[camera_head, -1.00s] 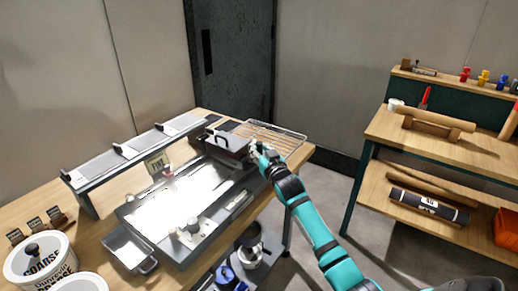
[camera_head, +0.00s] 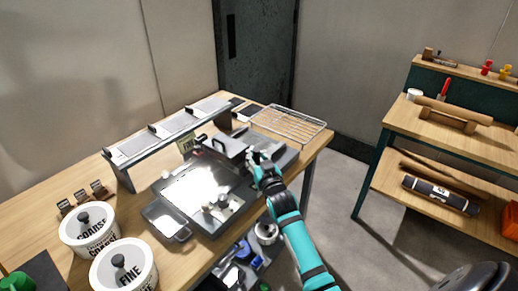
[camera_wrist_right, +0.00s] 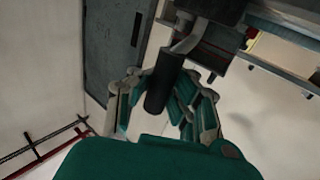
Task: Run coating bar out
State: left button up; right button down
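The coating bar (camera_head: 230,148) is a dark grey block with an arched handle, lying across the coating bed (camera_head: 195,191). The bed has a bright, glossy surface to the left of the bar and a dark grey stretch to its right. My right gripper (camera_head: 256,158) is at the bar's near right end. In the right wrist view its fingers (camera_wrist_right: 162,92) close around a black cylindrical grip (camera_wrist_right: 160,92) of the bar; the exact contact is partly hidden. My left gripper is not in view.
A wire rack (camera_head: 290,123) lies at the table's far right. A raised shelf (camera_head: 170,135) runs behind the bed. A small grey pan (camera_head: 167,221) and tubs marked COARSE (camera_head: 90,236) and FINE (camera_head: 125,270) stand at the left. A second workbench (camera_head: 440,125) is right, across open floor.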

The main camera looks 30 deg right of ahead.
jog(key=c, duration=1.4)
grip_release()
jog(key=shift+s+d+f, duration=0.2)
jog(key=shift+s+d, duration=0.2)
jog(key=shift+s, duration=0.05)
jog(key=shift+o, duration=1.2)
jog(key=shift+r, duration=0.1)
jog(key=shift+w+a, duration=0.1)
jog(key=shift+a, duration=0.1)
jog(key=s+a, duration=0.2)
jog(key=s, duration=0.9)
jog(key=shift+s, duration=0.4)
